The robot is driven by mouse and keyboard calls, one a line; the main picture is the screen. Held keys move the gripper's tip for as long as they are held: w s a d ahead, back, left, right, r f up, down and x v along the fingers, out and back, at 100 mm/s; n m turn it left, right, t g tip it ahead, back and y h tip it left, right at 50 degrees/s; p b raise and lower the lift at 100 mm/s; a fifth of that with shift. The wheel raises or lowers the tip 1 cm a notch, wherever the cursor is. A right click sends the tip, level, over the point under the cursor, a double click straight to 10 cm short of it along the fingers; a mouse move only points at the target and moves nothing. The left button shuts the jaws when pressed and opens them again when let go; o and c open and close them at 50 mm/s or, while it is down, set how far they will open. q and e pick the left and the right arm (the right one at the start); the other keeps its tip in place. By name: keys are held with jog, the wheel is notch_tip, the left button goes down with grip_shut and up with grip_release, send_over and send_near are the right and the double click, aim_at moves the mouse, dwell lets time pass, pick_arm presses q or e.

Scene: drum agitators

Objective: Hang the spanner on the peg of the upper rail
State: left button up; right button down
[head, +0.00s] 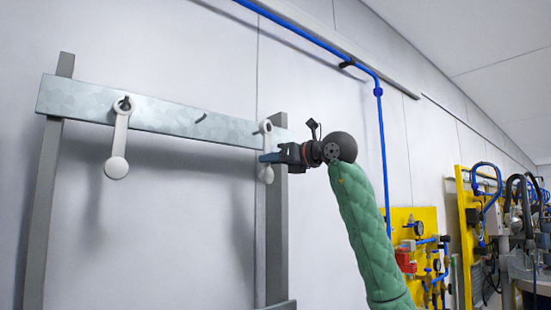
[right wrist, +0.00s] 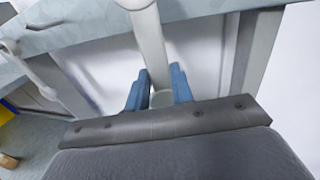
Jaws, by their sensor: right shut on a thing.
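A pale spanner (head: 266,151) hangs upright in front of the right end of the grey metal upper rail (head: 160,119). My right gripper (head: 264,158) is shut on its lower part from the right. In the right wrist view the spanner shaft (right wrist: 149,45) runs between my blue fingertips (right wrist: 158,88). Its upper end overlaps the rail; whether it sits around a peg cannot be told. A bare dark peg (head: 201,118) sticks out at the rail's middle. My left gripper is not in view.
A second pale spanner (head: 119,140) hangs on the left peg (head: 125,102). Grey posts (head: 46,200) carry the rail before a white wall. A blue pipe (head: 384,150) runs down the wall at right, near yellow panels (head: 417,225). Space below the middle peg is clear.

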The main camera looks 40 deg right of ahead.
jog(key=shift+x, duration=0.85)
jog(key=shift+w+d+f, duration=0.1)
jog(key=shift+w+f, duration=0.15)
jog(key=shift+w, duration=0.35)
jog(key=shift+w+f, duration=0.15)
jog(key=shift+w, duration=0.2)
jog(key=c, duration=1.4)
grip_release()
jog(key=shift+c, duration=0.2)
jog(key=o, duration=0.3)
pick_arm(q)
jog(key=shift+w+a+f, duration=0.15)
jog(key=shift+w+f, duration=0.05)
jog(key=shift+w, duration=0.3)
